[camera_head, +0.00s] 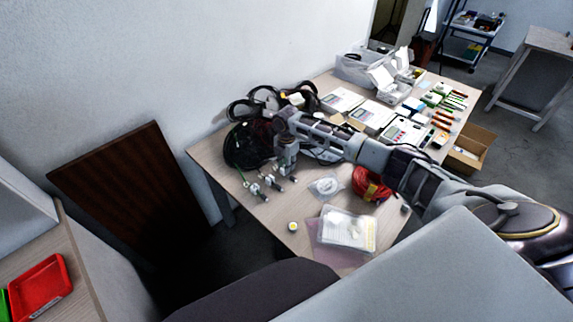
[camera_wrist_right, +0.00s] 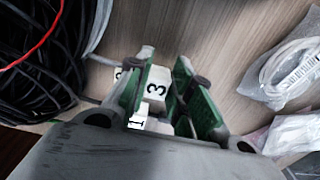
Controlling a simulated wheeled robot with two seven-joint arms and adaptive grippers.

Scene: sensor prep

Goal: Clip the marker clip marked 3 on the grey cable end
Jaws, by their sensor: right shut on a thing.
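My right gripper (camera_head: 287,174) reaches down over the left part of the table, among several cable ends (camera_head: 255,189) with pale clips or connectors. In the right wrist view the green-padded fingers (camera_wrist_right: 172,92) are shut on the white marker clip marked 3 (camera_wrist_right: 156,84). A white piece marked 1 (camera_wrist_right: 138,121) shows close to the left finger, and part of another marked piece (camera_wrist_right: 118,73) shows behind it. A grey cable (camera_wrist_right: 103,25) runs beside the black cable coil. I cannot tell whether clip 3 touches the grey cable end. My left gripper is not in view.
A black cable coil (camera_head: 245,146) lies left of my right gripper. A bagged white cable (camera_head: 325,187), a red coil (camera_head: 368,184) and a clear box (camera_head: 347,229) lie to the right. Devices and tools fill the far table. The near left table edge is mostly clear.

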